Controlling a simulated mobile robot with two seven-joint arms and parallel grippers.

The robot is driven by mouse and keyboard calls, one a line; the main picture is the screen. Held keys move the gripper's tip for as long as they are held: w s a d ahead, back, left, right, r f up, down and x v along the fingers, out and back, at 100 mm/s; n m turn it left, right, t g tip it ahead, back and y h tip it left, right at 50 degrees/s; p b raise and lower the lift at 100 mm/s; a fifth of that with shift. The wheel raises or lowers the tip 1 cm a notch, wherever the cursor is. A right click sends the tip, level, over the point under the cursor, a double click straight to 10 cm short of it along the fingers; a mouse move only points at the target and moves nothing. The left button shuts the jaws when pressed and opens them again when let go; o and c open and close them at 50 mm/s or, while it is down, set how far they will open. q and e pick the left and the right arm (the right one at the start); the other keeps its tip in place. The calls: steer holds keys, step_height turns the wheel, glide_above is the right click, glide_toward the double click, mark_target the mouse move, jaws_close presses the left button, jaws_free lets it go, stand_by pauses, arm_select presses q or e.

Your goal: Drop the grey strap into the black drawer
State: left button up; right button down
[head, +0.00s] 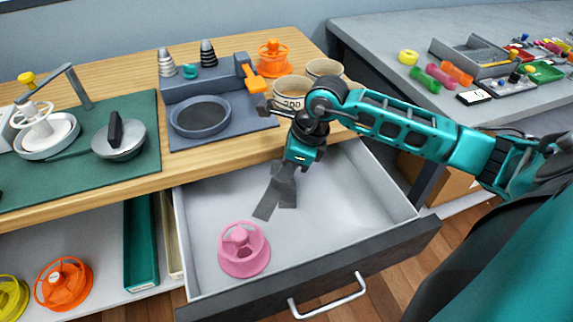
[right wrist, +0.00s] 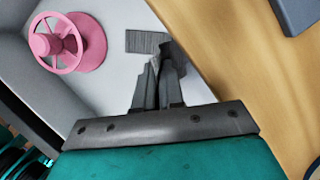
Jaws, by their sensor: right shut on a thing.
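The black drawer (head: 390,250) is pulled open, with a dark front, a metal handle and a pale interior. My right gripper (head: 286,182) points down over the drawer's inside, near its back. It is shut on the grey strap (head: 266,206), which hangs down to the left of the fingers. I cannot tell whether the strap's lower end touches the drawer floor. In the right wrist view the ribbed grey strap (right wrist: 147,42) shows at the tips of the right gripper (right wrist: 166,58). My left gripper is not in view.
A pink wheel-like piece (head: 244,248) stands in the drawer at front left. The wooden counter (head: 240,158) overhangs the drawer's back, with two cups (head: 292,92) and a grey-blue fixture (head: 200,118) on it. The drawer floor right of the gripper is clear.

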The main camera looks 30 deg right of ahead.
steer(key=c, duration=1.2)
jaws_free()
